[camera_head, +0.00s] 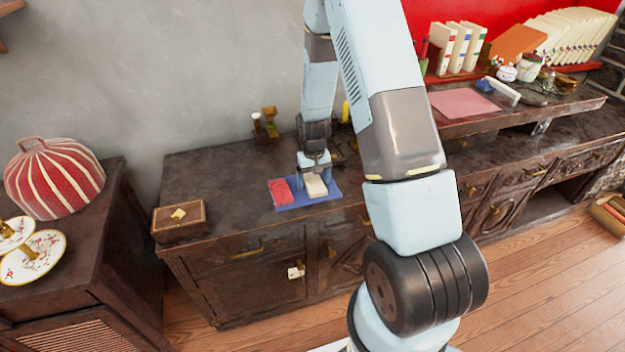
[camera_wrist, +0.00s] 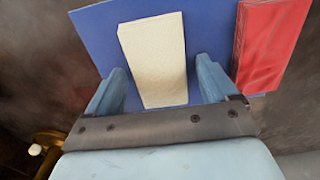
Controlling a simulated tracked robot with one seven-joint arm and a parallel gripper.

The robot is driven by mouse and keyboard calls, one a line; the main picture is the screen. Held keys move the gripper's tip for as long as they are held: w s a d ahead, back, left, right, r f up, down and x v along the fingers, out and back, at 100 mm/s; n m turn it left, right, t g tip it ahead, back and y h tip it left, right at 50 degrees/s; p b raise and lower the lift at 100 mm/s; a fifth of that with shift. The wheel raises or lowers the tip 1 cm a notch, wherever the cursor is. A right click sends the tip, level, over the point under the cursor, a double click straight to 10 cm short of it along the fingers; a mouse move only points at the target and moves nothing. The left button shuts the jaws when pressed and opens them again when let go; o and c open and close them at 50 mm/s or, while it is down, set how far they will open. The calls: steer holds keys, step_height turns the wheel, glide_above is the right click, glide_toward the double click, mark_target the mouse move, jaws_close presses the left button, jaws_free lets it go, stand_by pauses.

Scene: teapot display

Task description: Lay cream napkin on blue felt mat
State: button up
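The cream napkin (camera_head: 316,186) lies on the blue felt mat (camera_head: 327,198) on top of the dark wooden cabinet. In the wrist view the cream napkin (camera_wrist: 154,58) lies flat near the middle of the blue mat (camera_wrist: 97,31). My gripper (camera_head: 314,168) is just over the napkin's back end. In the wrist view my gripper's two fingers (camera_wrist: 160,85) are spread, one on each side of the napkin's near end, with gaps between them and it. A red folded cloth (camera_wrist: 270,45) lies beside the napkin on the mat, and it also shows in the head view (camera_head: 281,191).
A wooden box (camera_head: 179,220) stands at the cabinet's left end. Small brass items (camera_head: 268,122) stand at the back by the wall. A raised shelf with books (camera_head: 457,47) and a pink cloth (camera_head: 463,103) is at right.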

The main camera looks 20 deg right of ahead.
step_height(320, 180, up, 13)
step_height(320, 180, up, 11)
steer(key=t, duration=0.1)
glide_above(314, 182)
steer(key=s, duration=0.4)
steer(key=s+r+t, duration=0.4)
steer(key=s+r, duration=1.6)
steer(key=s, duration=0.4)
steer(key=shift+s+a+t, duration=0.15)
steer(key=shift+a+t, duration=0.1)
steer(key=shift+t, duration=0.05)
